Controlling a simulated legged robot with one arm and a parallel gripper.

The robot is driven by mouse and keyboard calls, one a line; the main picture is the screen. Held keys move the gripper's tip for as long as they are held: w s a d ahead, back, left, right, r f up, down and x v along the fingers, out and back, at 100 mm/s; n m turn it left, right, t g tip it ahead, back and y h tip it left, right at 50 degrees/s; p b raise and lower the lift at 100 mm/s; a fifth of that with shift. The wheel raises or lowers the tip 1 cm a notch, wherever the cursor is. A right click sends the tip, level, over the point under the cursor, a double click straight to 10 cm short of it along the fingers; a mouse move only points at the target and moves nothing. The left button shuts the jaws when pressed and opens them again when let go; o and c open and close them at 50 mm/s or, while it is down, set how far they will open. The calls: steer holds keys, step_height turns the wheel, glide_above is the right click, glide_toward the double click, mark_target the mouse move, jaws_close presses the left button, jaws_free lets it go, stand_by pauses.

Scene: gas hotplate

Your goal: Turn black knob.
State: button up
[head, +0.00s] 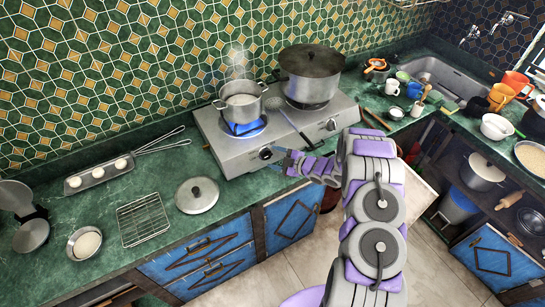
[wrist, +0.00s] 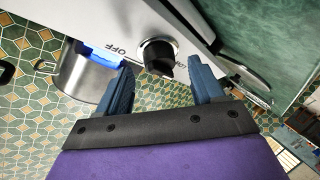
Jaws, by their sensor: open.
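The black knob (head: 265,154) is on the front panel of the silver gas hotplate (head: 235,158), below the left burner. In the wrist view the black knob (wrist: 157,56) shows close up, with "OFF" lettering beside it. My gripper (head: 282,160) is just in front of the panel in the head view. In the wrist view my gripper (wrist: 162,80) is open, its two blue fingers apart, one on each side of the knob's line. The knob appears between and just beyond the fingertips. I cannot tell whether either finger touches it.
A steaming pot (head: 241,106) sits over a blue flame on the left burner; it also shows in the wrist view (wrist: 85,75). A large dark-lidded pot (head: 311,75) stands on the right burner. A lid (head: 197,194) and a wire rack (head: 143,218) lie on the green counter at left.

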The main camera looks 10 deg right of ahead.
steer(key=shift+x, duration=0.95)
steer(key=c, duration=1)
